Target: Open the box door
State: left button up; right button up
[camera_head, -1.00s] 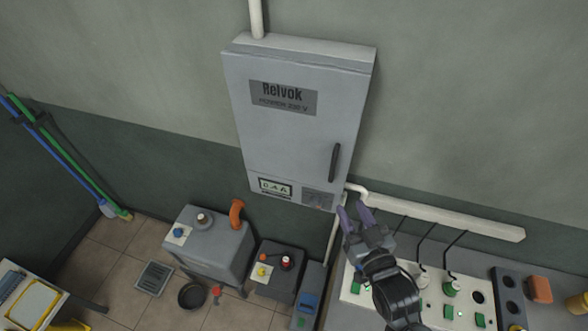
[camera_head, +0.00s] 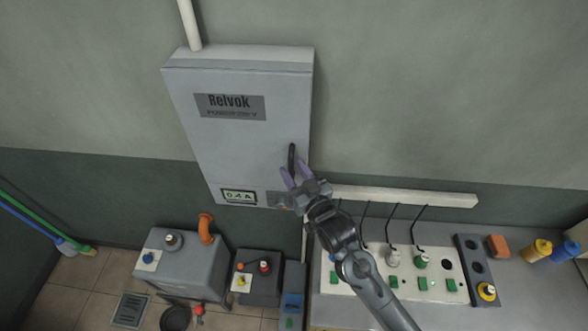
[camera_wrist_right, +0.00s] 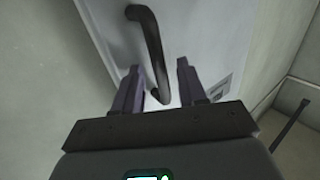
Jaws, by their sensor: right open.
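The grey box (camera_head: 235,145) hangs on the wall with its door shut. Its dark vertical handle (camera_head: 292,158) is near the door's right edge. My right gripper (camera_head: 294,176) is open and empty at the lower end of the handle. In the right wrist view the handle (camera_wrist_right: 150,45) runs down between the two purple fingers of the gripper (camera_wrist_right: 160,82), with a gap on each side. I cannot tell how deep the handle sits between them. My left gripper is not in view.
A white wall duct (camera_head: 405,197) runs right of the box, above a bench panel (camera_head: 350,285) with hooked cables and green switches. Below the box stand a grey machine with an orange pipe (camera_head: 185,262) and a small dark unit (camera_head: 258,278). Wall beside the box is clear.

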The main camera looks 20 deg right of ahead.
jog(key=shift+w, duration=0.25)
grip_shut()
jog(key=shift+a, duration=0.15)
